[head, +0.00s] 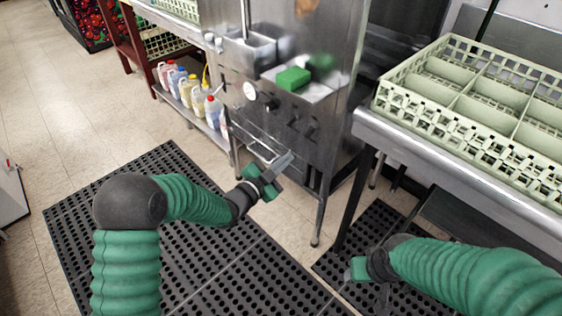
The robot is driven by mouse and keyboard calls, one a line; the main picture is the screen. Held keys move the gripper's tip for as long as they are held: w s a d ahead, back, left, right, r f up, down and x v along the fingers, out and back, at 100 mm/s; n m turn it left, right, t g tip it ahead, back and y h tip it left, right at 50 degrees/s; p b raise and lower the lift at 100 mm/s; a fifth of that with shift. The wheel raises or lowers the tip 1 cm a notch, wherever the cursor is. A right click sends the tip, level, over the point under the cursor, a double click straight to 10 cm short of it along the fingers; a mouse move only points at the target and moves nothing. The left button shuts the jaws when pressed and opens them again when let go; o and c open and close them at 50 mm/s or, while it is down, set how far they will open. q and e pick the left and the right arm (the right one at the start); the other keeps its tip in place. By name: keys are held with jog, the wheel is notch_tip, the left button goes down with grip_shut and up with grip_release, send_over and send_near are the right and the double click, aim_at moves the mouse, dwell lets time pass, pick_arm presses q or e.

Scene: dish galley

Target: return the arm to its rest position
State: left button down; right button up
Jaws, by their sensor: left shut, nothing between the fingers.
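My left arm (195,203) comes in from the left with green ribbed sleeves. Its gripper (277,172) is shut and empty, in front of the lower part of the steel dish machine (290,125). I cannot tell whether it touches the machine's handle bar just behind it. My right arm (470,270) comes in from the lower right. Its gripper (360,285) points down over the black mat at the bottom; its fingers are mostly hidden and their state is unclear.
A steel counter (440,165) on the right carries a pale green dish rack (470,125). A green sponge (293,78) lies on the machine's ledge. Several bottles (190,90) stand on a low shelf at back left.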

pick_arm(q)
jog(key=s+a+f+n+g+y, duration=0.2)
jog(key=s+a+n+y, duration=0.25)
jog(key=a, duration=0.25)
jog(key=s+a+f+n+g+y, duration=0.2)
jog(key=s+a+f+n+y, duration=0.15)
jog(key=s+a, duration=0.35)
jog(key=s+a+f+n+g+y, duration=0.1)
jog(key=s+a+n+g+y, duration=0.35)
jog(key=s, duration=1.25)
notch_tip(320, 180, up, 24)
jog(key=s+a+n+g+h+p, duration=0.1)
jog(key=s+a+g+h+p, duration=0.1)
jog(key=p, duration=2.3)
jog(key=shift+s+r+n, duration=0.2)
jog(key=shift+s+n, duration=0.05)
jog(key=shift+n, duration=0.1)
pick_arm(e)
jog(key=w+v, duration=0.2)
jog(key=v, duration=1)
jog(key=w+r+v, duration=0.1)
jog(key=w+v, duration=0.2)
jog(key=v, duration=0.9)
jog(key=shift+w+r, duration=0.2)
jog(key=shift+r, duration=0.1)
